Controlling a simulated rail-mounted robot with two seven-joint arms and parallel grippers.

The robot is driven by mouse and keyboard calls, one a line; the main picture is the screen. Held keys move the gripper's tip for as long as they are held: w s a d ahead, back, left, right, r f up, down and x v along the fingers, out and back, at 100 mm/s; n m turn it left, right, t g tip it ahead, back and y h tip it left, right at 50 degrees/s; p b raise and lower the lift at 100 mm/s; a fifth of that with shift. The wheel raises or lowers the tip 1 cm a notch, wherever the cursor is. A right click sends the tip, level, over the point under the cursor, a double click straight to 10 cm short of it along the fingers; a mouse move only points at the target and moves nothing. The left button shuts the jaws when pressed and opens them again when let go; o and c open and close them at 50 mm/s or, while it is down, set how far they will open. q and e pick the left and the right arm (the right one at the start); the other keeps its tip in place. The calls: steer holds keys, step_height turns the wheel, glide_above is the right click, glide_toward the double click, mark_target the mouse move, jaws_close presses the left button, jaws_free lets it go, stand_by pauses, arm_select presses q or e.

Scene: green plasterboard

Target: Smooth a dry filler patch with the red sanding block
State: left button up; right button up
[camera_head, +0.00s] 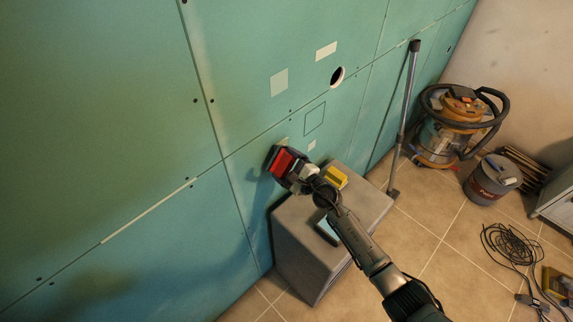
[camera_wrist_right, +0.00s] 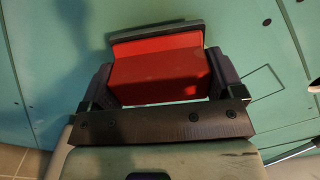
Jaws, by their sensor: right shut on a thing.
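The red sanding block (camera_head: 283,161) is held in my right gripper (camera_head: 293,171), close in front of the green plasterboard wall (camera_head: 130,80). In the right wrist view the red block (camera_wrist_right: 160,75) sits between the two fingers of the right gripper (camera_wrist_right: 160,85), its grey pad facing the wall. I cannot tell whether the pad touches the board. Pale filler patches show on the wall: a square one (camera_head: 279,82), a strip (camera_head: 326,50), and a small one (camera_head: 312,145). Another pale patch is partly hidden beside the block. My left gripper is not in view.
A grey box (camera_head: 310,265) stands against the wall below my right arm, with a yellow block (camera_head: 335,177) on top. A pole (camera_head: 405,110), an orange vacuum (camera_head: 450,130), a bucket (camera_head: 490,180) and a coiled cable (camera_head: 512,250) are to the right. The wall has a round hole (camera_head: 337,77).

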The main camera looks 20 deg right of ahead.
steer(key=shift+w+a, duration=0.15)
steer(key=shift+w, duration=0.15)
steer(key=shift+w+a+b, duration=0.3)
steer(key=shift+w+b, duration=0.15)
steer(key=shift+w, duration=0.2)
stand_by(0.4)
